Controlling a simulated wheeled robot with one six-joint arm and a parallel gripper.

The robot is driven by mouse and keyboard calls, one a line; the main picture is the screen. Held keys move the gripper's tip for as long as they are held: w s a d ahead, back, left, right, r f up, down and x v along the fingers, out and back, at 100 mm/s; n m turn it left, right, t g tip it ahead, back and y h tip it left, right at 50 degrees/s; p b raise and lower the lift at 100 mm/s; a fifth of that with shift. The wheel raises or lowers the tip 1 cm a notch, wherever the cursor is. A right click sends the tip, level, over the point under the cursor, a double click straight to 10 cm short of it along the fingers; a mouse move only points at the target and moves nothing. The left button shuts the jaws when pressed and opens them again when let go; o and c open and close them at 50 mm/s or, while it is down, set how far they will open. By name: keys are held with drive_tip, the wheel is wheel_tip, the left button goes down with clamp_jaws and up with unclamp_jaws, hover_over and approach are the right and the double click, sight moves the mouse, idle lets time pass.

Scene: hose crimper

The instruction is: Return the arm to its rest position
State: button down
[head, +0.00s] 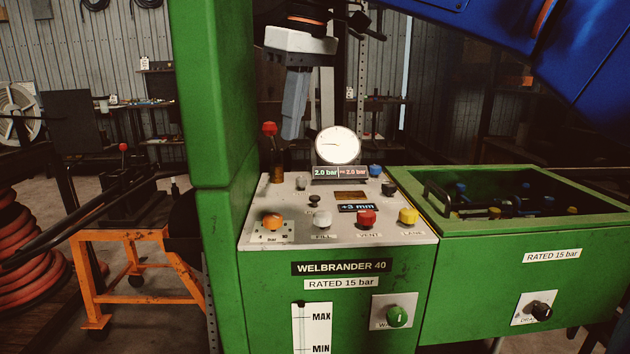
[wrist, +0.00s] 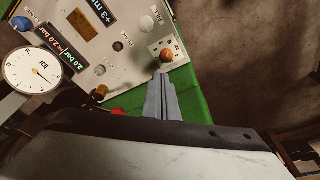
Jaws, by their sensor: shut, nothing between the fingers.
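My gripper (head: 290,136) hangs pointing down above the back left of the Welbrander 40 control panel (head: 333,230), left of the round gauge (head: 338,146). Its grey fingers are together with nothing between them, and it looks clear of the panel. In the wrist view the shut fingertips (wrist: 163,74) appear just below the orange knob (wrist: 167,55) in the picture. My blue arm (head: 560,50) reaches in from the upper right. A red-topped part (head: 269,129) stands just left of the gripper; a red part also shows by the fingers in the wrist view (wrist: 118,111).
A tall green column (head: 215,100) stands close on the left. A green open-topped bin (head: 530,245) with a handle and coloured caps adjoins the panel on the right. The panel carries several knobs, including a yellow one (head: 408,216). An orange trolley (head: 140,238) stands left.

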drive_tip(key=s+d+f+m+t, duration=0.1)
drive_tip(key=s+d+f+m, duration=0.2)
drive_tip(key=d+f, duration=0.6)
drive_tip(key=s+d+f+m+t, duration=0.1)
drive_tip(key=s+d+f+m, duration=0.15)
drive_tip(key=d+f, duration=0.7)
drive_tip(key=s+d+f+m+h, duration=0.1)
drive_tip(key=s+d+f+m, duration=0.1)
drive_tip(key=s+d+f, duration=0.4)
drive_tip(key=s+d+f+m+t+h, duration=0.1)
drive_tip(key=s+d+f+m, duration=0.2)
drive_tip(key=s+d+f, duration=0.4)
wheel_tip(320, 180, down, 7)
drive_tip(key=shift+d+r, duration=0.15)
drive_tip(key=shift+d, duration=0.6)
drive_tip(key=shift+m, duration=0.25)
